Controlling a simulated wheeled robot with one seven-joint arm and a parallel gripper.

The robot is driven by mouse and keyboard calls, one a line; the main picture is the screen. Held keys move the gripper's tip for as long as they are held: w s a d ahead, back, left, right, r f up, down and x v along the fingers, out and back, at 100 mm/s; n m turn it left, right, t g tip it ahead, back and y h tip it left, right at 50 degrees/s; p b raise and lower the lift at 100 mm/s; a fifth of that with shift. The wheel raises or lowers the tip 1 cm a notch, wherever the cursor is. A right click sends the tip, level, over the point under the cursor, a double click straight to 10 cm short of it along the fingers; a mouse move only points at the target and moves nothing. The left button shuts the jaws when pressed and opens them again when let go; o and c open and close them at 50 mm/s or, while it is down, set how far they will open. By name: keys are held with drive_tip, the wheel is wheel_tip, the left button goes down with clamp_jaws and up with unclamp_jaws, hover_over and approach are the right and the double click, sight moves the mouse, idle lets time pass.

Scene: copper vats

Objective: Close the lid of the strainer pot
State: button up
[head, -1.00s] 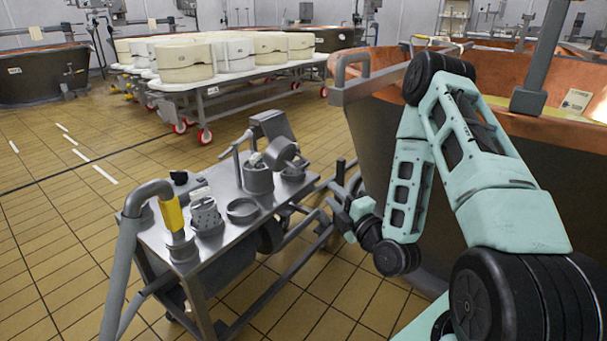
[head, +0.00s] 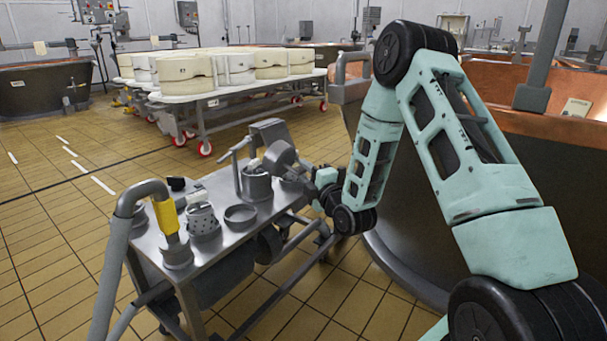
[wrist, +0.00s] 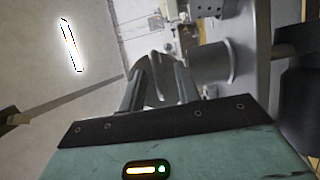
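The strainer pot (head: 256,186) is a grey metal pot on the steel cart. Its round lid (head: 279,157) stands raised and tilted at the pot's right side. My gripper (head: 312,178) is at the cart's right edge, just right of the lid; its fingertips are small and partly hidden in the head view. In the wrist view my gripper (wrist: 160,68) has its two fingers apart. A grey rounded shape lies beyond and between them, possibly the lid, and a grey cylinder shows to their right. I cannot tell whether a finger touches the lid.
The steel cart (head: 226,252) also holds a perforated cup (head: 203,222), a ring (head: 240,217) and a yellow-gripped pipe (head: 165,216). A large copper vat (head: 420,215) stands close behind my arm. A table of white moulds (head: 230,88) is at the back; the left floor is clear.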

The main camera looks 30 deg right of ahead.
drive_tip(key=shift+w, duration=0.6)
drive_tip(key=shift+r, duration=0.1)
clamp_jaws()
